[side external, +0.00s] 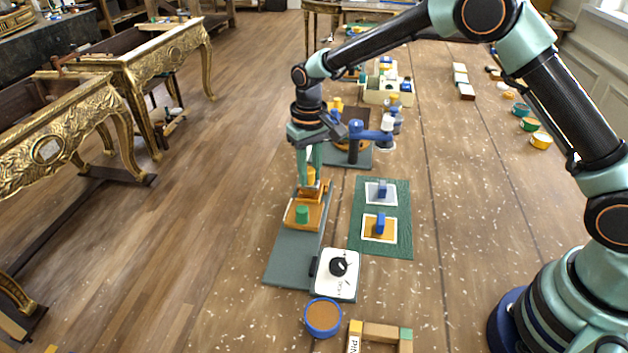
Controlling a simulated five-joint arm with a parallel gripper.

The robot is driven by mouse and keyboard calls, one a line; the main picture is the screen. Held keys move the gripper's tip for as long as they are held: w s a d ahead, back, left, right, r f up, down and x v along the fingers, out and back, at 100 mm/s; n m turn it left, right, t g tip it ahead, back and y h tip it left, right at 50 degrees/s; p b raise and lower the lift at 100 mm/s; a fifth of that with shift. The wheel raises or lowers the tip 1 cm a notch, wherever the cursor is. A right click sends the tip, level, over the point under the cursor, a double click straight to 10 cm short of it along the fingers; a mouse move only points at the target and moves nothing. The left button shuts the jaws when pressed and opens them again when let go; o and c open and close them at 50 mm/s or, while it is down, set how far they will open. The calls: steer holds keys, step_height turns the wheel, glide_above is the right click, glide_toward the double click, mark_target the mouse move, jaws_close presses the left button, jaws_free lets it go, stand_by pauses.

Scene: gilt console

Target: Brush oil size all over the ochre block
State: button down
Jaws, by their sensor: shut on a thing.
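My gripper (311,164) points down and is shut on an upright yellow-orange handle (311,176). The lower end of the handle meets a brown wooden piece at the far end of an orange-brown block (317,215), and I cannot tell if they touch. This block carries a green cylinder (302,214) and lies on a grey-green board (287,258). A second ochre piece, a flat white-edged square (371,234) with a blue knob, lies on a dark green mat (397,248). I cannot tell which is the ochre block. Brush bristles are not visible.
A grey square (372,195) with a blue knob shares the mat. A white box with a black dial (338,267) and a blue-rimmed brown pot (323,316) stand in front. A blue stand (356,130) is close behind my gripper. The table right of the mat is clear.

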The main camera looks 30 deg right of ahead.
steer(key=shift+s+a, duration=0.95)
steer(key=shift+s, duration=0.05)
steer(key=shift+w+d, duration=2.35)
steer(key=shift+s+d, duration=0.25)
steer(key=shift+d, duration=0.1)
steer(key=shift+s+a, duration=2.45)
steer(key=shift+s, duration=0.05)
steer(key=shift+w+d, duration=2.5)
steer(key=shift+d, duration=0.05)
steer(key=shift+s+a, duration=2.5)
steer(key=shift+a, duration=0.05)
step_height(320, 180, up, 8)
steer(key=shift+f, duration=0.2)
